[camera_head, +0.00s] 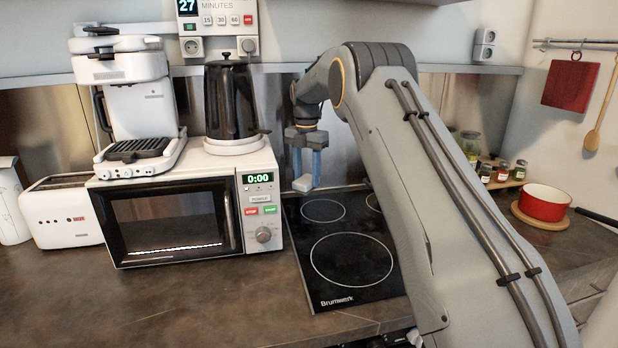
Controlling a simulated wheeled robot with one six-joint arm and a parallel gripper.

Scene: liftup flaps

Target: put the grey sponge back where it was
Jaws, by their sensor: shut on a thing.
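The grey sponge (302,184) is a small light block at the tips of my gripper (306,178). My gripper points down with its bluish fingers shut on the sponge. It holds the sponge above the back left part of the black cooktop (350,285), just right of the microwave. My arm covers the right part of the cooktop.
A white microwave (265,215) bears a black kettle (230,105) and a coffee machine (120,70), with a toaster (62,212) to the left. A red pot (544,202) and several jars stand at the right. The front left counter (170,305) is clear.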

